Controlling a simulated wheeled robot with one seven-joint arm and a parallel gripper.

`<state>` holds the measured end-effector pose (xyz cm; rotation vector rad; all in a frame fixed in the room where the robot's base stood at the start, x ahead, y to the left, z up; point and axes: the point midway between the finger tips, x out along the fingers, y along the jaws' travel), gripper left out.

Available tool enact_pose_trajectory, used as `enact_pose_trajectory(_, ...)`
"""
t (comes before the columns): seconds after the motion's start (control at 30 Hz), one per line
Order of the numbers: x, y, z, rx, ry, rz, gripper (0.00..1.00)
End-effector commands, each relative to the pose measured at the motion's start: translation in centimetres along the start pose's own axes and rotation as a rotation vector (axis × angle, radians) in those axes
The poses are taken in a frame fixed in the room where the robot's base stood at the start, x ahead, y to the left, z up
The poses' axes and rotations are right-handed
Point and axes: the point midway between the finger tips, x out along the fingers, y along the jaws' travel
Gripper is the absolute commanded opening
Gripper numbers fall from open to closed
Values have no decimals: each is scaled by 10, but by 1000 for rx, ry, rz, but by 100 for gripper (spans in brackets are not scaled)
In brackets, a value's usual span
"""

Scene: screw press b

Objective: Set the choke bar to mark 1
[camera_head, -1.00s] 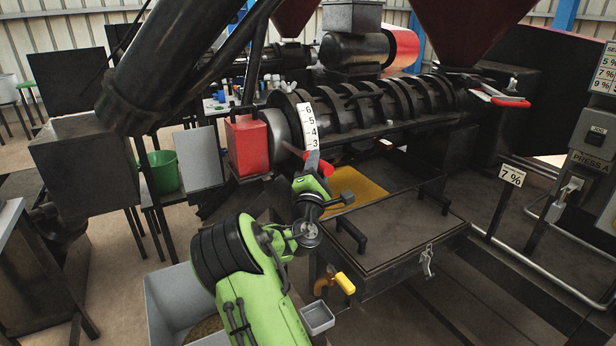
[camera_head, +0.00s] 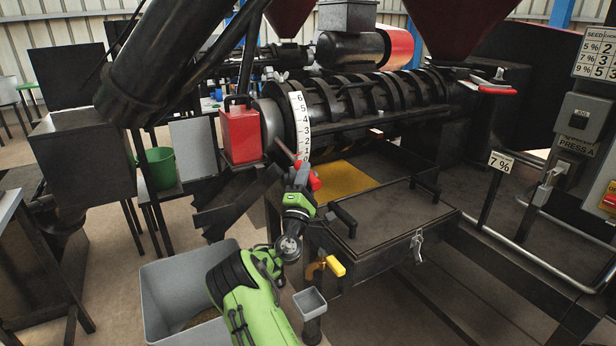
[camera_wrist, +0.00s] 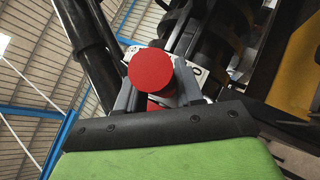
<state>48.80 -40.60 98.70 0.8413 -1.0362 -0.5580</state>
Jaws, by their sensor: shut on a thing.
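The choke bar is a dark bar with a red grip (camera_head: 315,181), low in front of the press's left end. A white scale plate (camera_head: 299,120) curves down beside it, with 6 at the top and low numbers at the bottom. My gripper (camera_head: 303,174) is shut on the red grip at the plate's lower end. The figures down to about 1 show above it; the exact mark is hard to tell. In the wrist view the grip's round red end (camera_wrist: 156,69) sits between my fingers, with a 0 on the plate (camera_wrist: 196,71) just behind it.
A red box (camera_head: 240,135) stands left of the scale. A grey bin (camera_head: 172,290) stands at lower left.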

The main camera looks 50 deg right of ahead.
Motion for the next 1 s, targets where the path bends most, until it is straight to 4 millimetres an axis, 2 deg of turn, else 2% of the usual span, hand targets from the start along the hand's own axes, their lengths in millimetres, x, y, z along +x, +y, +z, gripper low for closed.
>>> enact_pose_trajectory(0.1,0,0,1,-1,-2,0,0)
enact_pose_trajectory(0.13,0,1,1,-1,-1,0,39)
enact_pose_trajectory(0.23,0,1,1,-1,-1,0,55)
enact_pose_trajectory(0.27,0,1,1,-1,-1,0,57)
enact_pose_trajectory(0.53,-1,0,0,-1,0,0,57)
enact_pose_trajectory(0.63,-13,-1,0,-4,1,-3,57)
enact_pose_trajectory(1.0,-111,1,-2,-14,8,4,57)
